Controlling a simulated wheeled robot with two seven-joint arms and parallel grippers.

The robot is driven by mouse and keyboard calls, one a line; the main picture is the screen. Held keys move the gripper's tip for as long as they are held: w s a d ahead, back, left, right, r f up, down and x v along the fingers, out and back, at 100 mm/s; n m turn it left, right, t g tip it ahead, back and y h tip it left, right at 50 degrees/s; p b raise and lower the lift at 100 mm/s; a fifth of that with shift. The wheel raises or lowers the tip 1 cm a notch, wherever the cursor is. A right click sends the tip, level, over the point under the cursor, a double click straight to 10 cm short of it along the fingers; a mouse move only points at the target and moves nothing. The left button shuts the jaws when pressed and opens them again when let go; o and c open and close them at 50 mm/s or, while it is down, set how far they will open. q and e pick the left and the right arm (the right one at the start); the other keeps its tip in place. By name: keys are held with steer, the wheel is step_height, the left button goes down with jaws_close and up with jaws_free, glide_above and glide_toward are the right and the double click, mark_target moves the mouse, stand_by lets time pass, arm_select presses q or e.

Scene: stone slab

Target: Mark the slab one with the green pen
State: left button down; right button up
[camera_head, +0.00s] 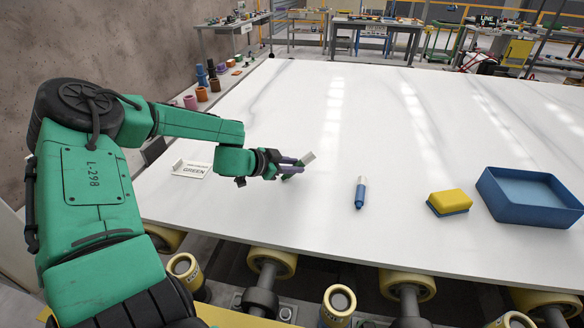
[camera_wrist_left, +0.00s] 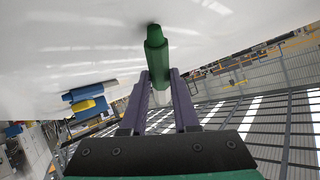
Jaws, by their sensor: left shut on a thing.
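My left gripper (camera_head: 291,165) is shut on the green pen (camera_head: 287,177), low over the near left part of the white slab (camera_head: 330,130). The pen is tilted, with its white end up to the right and its green end down. In the left wrist view the green pen (camera_wrist_left: 157,62) sits between the purple fingers (camera_wrist_left: 160,88), its dark green tip at the slab surface (camera_wrist_left: 90,40). I cannot tell whether the tip touches the slab. No green mark shows on the slab. My right gripper is not in view.
A white holder labelled GREEN (camera_head: 192,169) lies left of the gripper. A blue pen (camera_head: 360,192) is on the slab to the right, then a yellow and blue sponge (camera_head: 449,202) and a blue tray (camera_head: 530,213). The slab's middle is clear. Yellow rollers (camera_head: 272,262) line its near edge.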

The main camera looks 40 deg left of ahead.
arm_select(q)
steer(key=shift+d+f, duration=0.1)
stand_by(0.3)
steer(key=shift+w+d+b, duration=0.1)
steer(key=shift+w+b, duration=0.15)
steer(key=shift+b, duration=0.15)
steer(key=shift+w+d+b, duration=0.35)
steer(key=shift+w+b, duration=0.3)
steer(key=shift+b, duration=0.3)
stand_by(0.7)
steer(key=shift+w+d, duration=0.15)
step_height(320, 180, up, 7)
steer(key=p, duration=0.5)
steer(key=shift+r+p, duration=0.2)
steer(key=shift+p, duration=0.1)
steer(key=shift+f, duration=0.1)
